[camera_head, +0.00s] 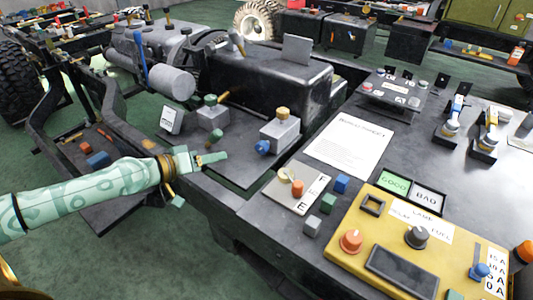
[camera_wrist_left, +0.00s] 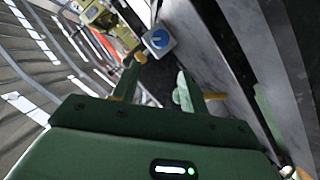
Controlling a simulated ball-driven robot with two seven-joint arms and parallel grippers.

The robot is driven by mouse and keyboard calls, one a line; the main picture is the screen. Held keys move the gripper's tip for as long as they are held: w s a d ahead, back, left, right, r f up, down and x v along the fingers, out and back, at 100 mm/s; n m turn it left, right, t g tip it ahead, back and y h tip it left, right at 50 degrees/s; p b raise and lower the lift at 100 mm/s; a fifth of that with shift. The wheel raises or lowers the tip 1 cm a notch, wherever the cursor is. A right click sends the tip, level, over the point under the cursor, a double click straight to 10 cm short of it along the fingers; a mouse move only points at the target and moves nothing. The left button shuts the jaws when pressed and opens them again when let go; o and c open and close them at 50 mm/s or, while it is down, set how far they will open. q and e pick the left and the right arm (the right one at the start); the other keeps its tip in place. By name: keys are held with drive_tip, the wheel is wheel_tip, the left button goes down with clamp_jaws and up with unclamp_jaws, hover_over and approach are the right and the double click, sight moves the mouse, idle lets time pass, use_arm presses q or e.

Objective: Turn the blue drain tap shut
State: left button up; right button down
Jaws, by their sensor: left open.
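The blue drain tap (camera_head: 263,147) is a small blue knob on the left face of a grey block with a yellow top, on the dark chassis plate. My right gripper is not in view.
A grey block with a green cap (camera_head: 212,116) and a white-faced box (camera_head: 171,120) stand behind my left gripper. A dark tank (camera_head: 265,88) lies beyond the tap. On the right, the workbench carries a yellow panel (camera_head: 385,274) and a paper sheet (camera_head: 347,142).

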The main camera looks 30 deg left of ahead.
sight(258, 148)
use_arm(q)
drive_tip(key=x, duration=1.5)
drive_tip(key=shift+w+f, duration=0.15)
drive_tip(key=shift+w, duration=0.2)
drive_tip(key=c, duration=0.7)
